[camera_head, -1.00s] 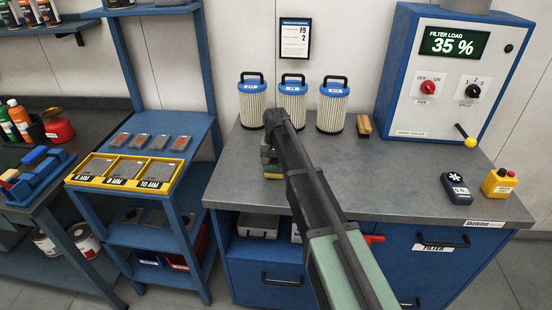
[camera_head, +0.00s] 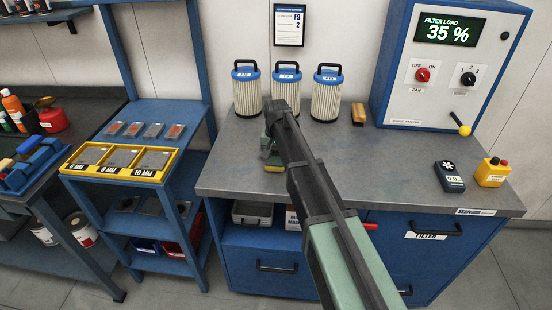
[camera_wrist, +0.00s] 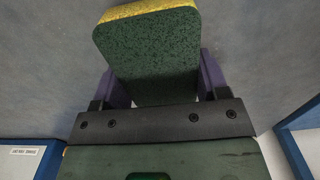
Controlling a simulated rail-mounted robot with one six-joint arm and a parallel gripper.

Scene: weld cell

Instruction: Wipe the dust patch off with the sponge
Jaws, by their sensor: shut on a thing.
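The sponge is a green block with a yellow layer; in the wrist view the sponge (camera_wrist: 152,62) sits between two purple fingers. My gripper (camera_wrist: 153,82) is shut on it. In the head view my gripper (camera_head: 271,150) is over the left part of the grey bench top (camera_head: 345,180), in front of the filter cartridges. The sponge's yellow edge shows low, close to the bench top; I cannot tell whether it touches. I cannot make out a dust patch in either view; my arm and the sponge hide part of the bench top.
Several white pleated filters (camera_head: 325,98) with blue tops stand at the back. A wooden-handled brush (camera_head: 358,113) is right of them. A control cabinet (camera_head: 395,60), a dark handheld meter (camera_head: 449,177) and a yellow button box (camera_head: 492,172) stand at right. The bench middle is clear.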

